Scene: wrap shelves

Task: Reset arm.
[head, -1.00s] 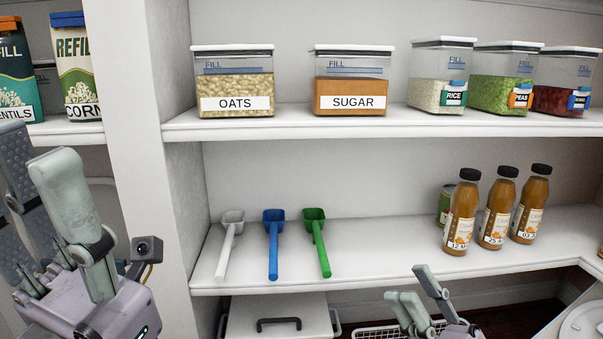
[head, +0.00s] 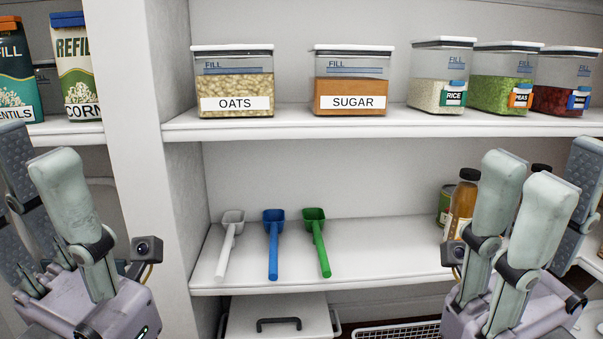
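My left gripper (head: 36,165) is at the left edge of the head view, upright in front of the shelf post, with its fingers apart and nothing between them. My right gripper (head: 548,172) stands upright at the lower right, in front of the lower shelf, with its fingers spread and empty. It hides most of the brown bottles (head: 466,200) behind it. Neither gripper appears to touch a shelf or any item.
The lower shelf (head: 385,255) holds a white scoop (head: 231,240), a blue scoop (head: 273,245), a green scoop (head: 318,242) and a can (head: 444,205). Its middle is clear. The upper shelf (head: 300,124) holds oats (head: 235,85), sugar (head: 352,85) and other containers. A lidded bin (head: 278,315) stands below.

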